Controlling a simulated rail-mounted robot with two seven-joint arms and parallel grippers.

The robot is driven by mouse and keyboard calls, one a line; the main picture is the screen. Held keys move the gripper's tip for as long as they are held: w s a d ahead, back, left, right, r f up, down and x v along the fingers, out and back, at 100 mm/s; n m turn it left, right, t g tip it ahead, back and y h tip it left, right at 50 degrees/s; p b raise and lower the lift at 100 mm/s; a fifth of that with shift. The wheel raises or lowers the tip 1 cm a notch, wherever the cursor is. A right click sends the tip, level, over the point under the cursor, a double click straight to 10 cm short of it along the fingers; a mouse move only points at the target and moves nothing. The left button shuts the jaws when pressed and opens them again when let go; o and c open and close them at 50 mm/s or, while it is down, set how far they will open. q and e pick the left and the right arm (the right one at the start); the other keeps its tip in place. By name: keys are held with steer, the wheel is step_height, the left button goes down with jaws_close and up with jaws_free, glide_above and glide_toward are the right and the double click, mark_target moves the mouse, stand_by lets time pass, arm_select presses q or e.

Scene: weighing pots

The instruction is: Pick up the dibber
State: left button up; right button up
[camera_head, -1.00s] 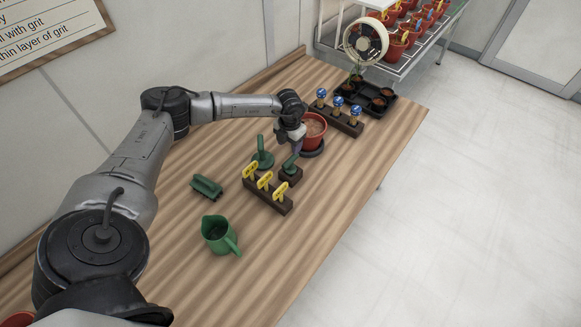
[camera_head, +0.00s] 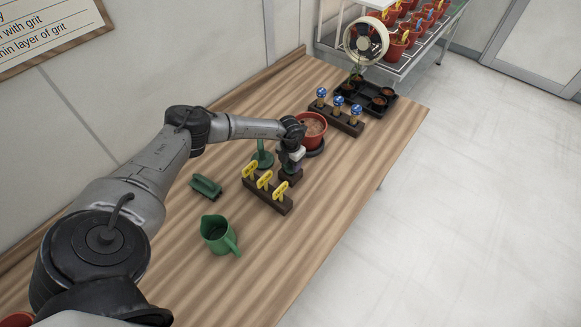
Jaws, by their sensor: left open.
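The dibber, which has a green handle, stands in a small dark wooden block (camera_head: 292,179) near the middle of the bench. It is now largely hidden by my left gripper (camera_head: 291,164). My left arm comes in from the left, and its gripper points down over the block, around or right beside the dibber's handle. The jaws are open. Whether the fingers touch the handle cannot be seen. My right gripper is not in view.
A green tool with a round base (camera_head: 262,159) stands just left of the gripper. A red pot (camera_head: 313,127) is close behind it. A rack of yellow labels (camera_head: 267,193) is in front. A green jug (camera_head: 219,234) and green brush-like item (camera_head: 206,186) stand nearer.

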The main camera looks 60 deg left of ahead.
arm_select(q)
steer(key=shift+f, duration=0.15)
steer(key=shift+c, duration=0.5)
steer(key=c, duration=0.9)
step_height(320, 180, up, 5)
steer(key=shift+w+d+f+p, duration=0.1)
steer(key=shift+d+f+p, duration=0.05)
steer(key=shift+p, duration=0.15)
steer(key=w+d+r, duration=0.2)
steer(key=d, duration=0.1)
steer(key=w+d+r, duration=0.1)
steer(key=d+r, duration=0.1)
steer(key=d, duration=0.1)
steer(key=w+d+r, duration=0.2)
steer(key=d, duration=0.1)
steer(key=shift+w+d+r, duration=0.2)
steer(key=shift+w+d, duration=0.1)
steer(key=shift+d, duration=0.1)
